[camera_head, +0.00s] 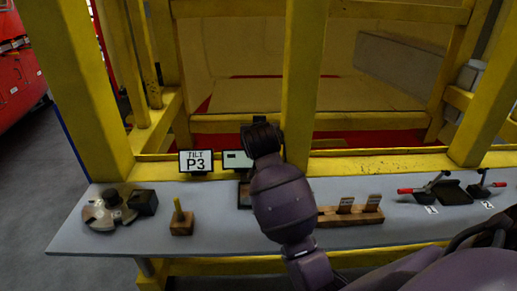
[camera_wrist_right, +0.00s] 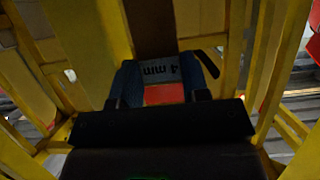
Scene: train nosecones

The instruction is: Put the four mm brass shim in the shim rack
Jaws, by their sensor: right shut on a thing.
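My right gripper (camera_wrist_right: 162,84) is shut on the four mm brass shim (camera_wrist_right: 160,69). In the right wrist view, the shim shows as a grey plate marked "4 mm", upside down, between the two blue-grey fingers. In the head view my right arm reaches up over the bench, and its wrist hides the fingers and the shim. The shim rack (camera_head: 333,218), a long wooden block, lies on the bench to the right of my arm; two upright shims (camera_head: 372,202) stand in it. Its left end is close to my arm. My left gripper is not in view.
A grey bench (camera_head: 225,231) runs before a yellow frame (camera_head: 303,85). A round metal fixture (camera_head: 106,212), a black block (camera_head: 143,203) and a small wooden block with a yellow peg (camera_head: 181,224) stand left. A "TILT P3" sign (camera_head: 196,162) stands behind. Red-handled clamps (camera_head: 425,188) sit right.

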